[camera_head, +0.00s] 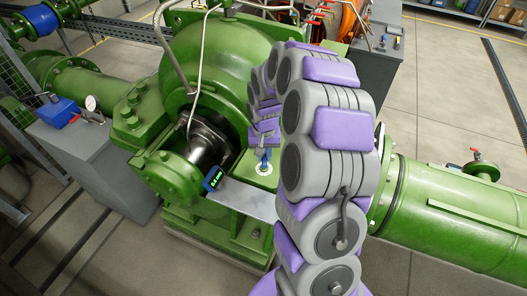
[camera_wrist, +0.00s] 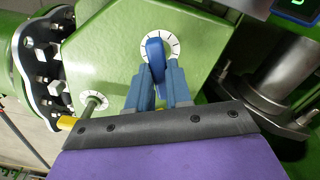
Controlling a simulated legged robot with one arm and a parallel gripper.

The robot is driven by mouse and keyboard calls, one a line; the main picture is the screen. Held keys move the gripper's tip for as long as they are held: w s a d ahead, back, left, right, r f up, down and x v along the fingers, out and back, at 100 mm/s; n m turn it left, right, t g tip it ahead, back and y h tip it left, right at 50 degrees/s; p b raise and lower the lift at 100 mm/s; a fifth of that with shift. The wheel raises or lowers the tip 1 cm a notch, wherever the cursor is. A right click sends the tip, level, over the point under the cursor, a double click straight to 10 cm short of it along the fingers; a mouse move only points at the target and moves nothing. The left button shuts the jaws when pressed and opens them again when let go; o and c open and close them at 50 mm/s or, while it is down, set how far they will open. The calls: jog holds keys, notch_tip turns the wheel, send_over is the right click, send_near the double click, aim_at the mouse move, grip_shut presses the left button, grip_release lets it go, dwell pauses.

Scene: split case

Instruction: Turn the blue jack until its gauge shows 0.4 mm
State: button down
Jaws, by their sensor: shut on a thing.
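The blue jack (camera_wrist: 154,50) stands on a white dial with black tick marks (camera_wrist: 172,42), on a green plate. My gripper (camera_wrist: 158,72) is shut on the jack's blue handle, one blue-grey finger on each side. In the head view the jack (camera_head: 264,160) and its dial show low beside my arm, which hides part of the gripper. The gauge (camera_head: 213,179) is a small dark display with a blue edge and green digits ending in mm; the number is too small to read surely. Its corner shows at the top right of the wrist view (camera_wrist: 298,8).
A second dial with a grey stem (camera_wrist: 92,103) sits on the same green plate. The large green pump casing (camera_head: 225,60) and shaft (camera_head: 207,145) stand close by. A grey cabinet (camera_head: 95,150) is at the left. Green pipe (camera_head: 450,215) runs off right.

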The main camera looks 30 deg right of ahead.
jog(key=n+p, duration=0.2)
jog(key=n, duration=0.4)
jog(key=shift+w+r, duration=0.15)
jog(key=n+p, duration=0.2)
jog(key=n, duration=0.4)
jog(key=shift+n+p, duration=0.3)
jog(key=shift+p, duration=0.1)
jog(key=c, duration=1)
grip_release()
jog(key=shift+w+f, duration=0.1)
jog(key=shift+f, duration=0.1)
jog(key=shift+c, duration=0.2)
jog(key=shift+r, duration=0.1)
notch_tip(320, 180, up, 17)
jog(key=shift+d, duration=0.1)
